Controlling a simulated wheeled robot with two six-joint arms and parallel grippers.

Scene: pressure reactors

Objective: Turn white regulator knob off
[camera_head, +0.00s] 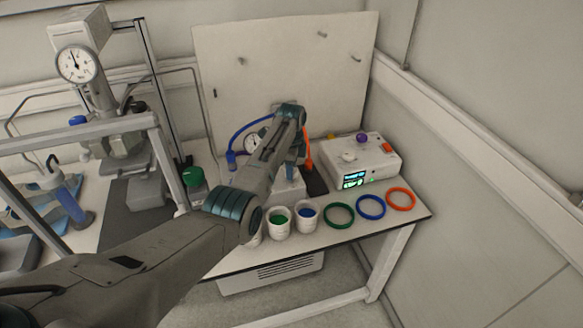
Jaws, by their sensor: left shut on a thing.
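My left arm comes in from the lower left and reaches over the table. My left gripper (293,158) is at the white regulator unit (290,192) at the back of the table. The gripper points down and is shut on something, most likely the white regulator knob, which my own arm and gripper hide. A round pressure gauge (252,141) shows just left of the gripper. A blue hose (238,135) and an orange hose (308,158) run on either side of it. My right gripper is not in view.
Right of the gripper stands a white control box (375,164) with a lit display, a white knob and a purple knob. Cups and green, blue and orange rings (371,207) line the table's front edge. A metal frame with a gauge (77,64) stands left.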

